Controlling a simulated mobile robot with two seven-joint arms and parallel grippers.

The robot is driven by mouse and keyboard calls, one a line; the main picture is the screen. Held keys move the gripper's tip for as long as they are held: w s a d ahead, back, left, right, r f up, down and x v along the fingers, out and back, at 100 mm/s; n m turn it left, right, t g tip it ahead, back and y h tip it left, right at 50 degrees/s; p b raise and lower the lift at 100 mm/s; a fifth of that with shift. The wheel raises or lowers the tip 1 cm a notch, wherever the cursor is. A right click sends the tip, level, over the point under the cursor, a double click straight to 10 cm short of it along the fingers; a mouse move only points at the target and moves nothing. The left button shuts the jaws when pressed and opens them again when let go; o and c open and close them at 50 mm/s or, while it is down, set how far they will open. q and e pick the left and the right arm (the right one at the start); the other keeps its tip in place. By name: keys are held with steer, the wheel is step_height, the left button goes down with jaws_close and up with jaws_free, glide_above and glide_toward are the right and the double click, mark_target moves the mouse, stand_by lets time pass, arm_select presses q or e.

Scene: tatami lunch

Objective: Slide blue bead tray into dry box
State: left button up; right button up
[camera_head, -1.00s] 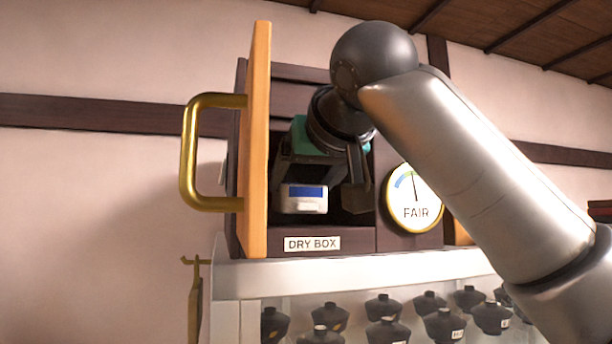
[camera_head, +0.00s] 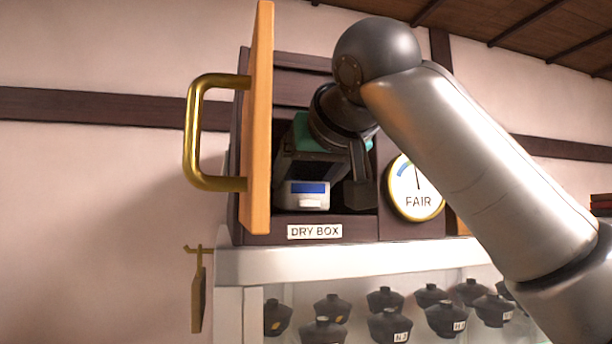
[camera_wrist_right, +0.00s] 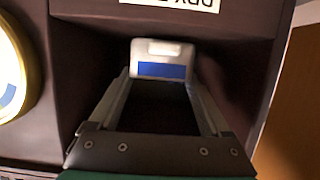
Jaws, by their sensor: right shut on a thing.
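The blue bead tray (camera_head: 307,201) is a small white tray with a blue front panel. It sits within the mouth of the dry box (camera_head: 362,229), low and close to the box floor; whether it touches the floor is unclear. It also shows in the right wrist view (camera_wrist_right: 163,48). My right gripper (camera_head: 309,174) reaches into the opening and is shut on the tray, its two fingers (camera_wrist_right: 161,82) along the tray's sides. The rest of the tray is hidden. My left gripper is not in view.
The wooden door (camera_head: 258,130) with its brass handle (camera_head: 190,135) stands open at the left of the opening. A round gauge (camera_head: 415,188) reading FAIR is at the right. Below, a glass case (camera_head: 228,266) holds several dark lidded bowls.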

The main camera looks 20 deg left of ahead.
steer(key=shift+f, duration=0.3)
steer(key=o, duration=1.3)
steer(key=shift+c, duration=0.2)
steer(key=shift+s+d+r+b, duration=0.1)
steer(key=shift+s+d+b, duration=0.1)
steer(key=shift+s+b, duration=0.15)
steer(key=b+v, duration=0.4)
steer(key=v, duration=1)
steer(key=shift+s+d+b, duration=0.15)
steer(key=shift+d+b, duration=0.05)
steer(key=shift+b, duration=0.15)
